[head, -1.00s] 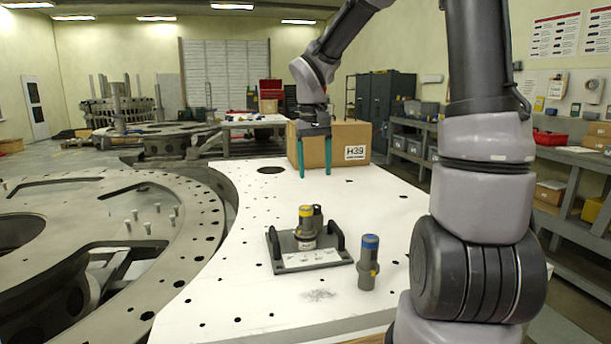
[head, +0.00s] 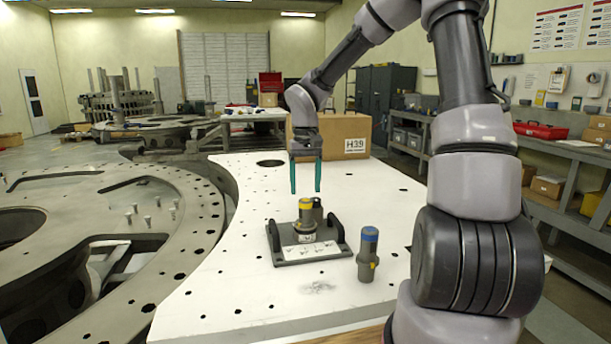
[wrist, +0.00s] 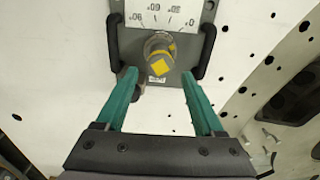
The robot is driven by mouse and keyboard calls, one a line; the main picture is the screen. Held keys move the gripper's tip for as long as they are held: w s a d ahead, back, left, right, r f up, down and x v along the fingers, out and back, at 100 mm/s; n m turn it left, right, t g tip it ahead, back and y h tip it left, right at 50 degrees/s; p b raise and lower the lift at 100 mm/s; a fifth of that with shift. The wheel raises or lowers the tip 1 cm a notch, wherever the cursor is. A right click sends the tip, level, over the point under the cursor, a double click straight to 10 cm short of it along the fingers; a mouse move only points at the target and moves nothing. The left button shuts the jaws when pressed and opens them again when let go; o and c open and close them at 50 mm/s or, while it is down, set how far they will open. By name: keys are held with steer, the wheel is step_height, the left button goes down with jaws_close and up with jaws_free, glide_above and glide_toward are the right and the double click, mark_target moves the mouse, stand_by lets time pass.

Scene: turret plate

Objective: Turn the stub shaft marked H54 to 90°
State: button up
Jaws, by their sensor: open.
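A grey stub shaft with a yellow top (head: 306,218) stands upright on a grey plate (head: 292,259) with two black handles. Its square yellow top (wrist: 158,68) shows in the wrist view, with a degree scale (wrist: 160,16) from 0 to 90 on the plate, upside down there. A white label on the shaft is too small to read, so I cannot confirm H54. My gripper (head: 305,191) is open and empty, pointing down above and a little behind the shaft. In the wrist view its green fingers (wrist: 159,75) lie either side of the shaft's near edge.
A grey stub with a blue top (head: 368,256) stands upright right of the plate. A dark cylinder (head: 318,209) stands close behind the yellow-topped shaft. A cardboard box marked H39 (head: 340,135) sits at the back. The white table surface (head: 240,280) is clear left of the plate.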

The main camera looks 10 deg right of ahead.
mark_target(305, 200)
steer(key=shift+f, duration=2.15)
steer(key=c, duration=1)
steer(key=shift+c, duration=0.2)
steer(key=n, duration=1.2)
steer(key=o, duration=1)
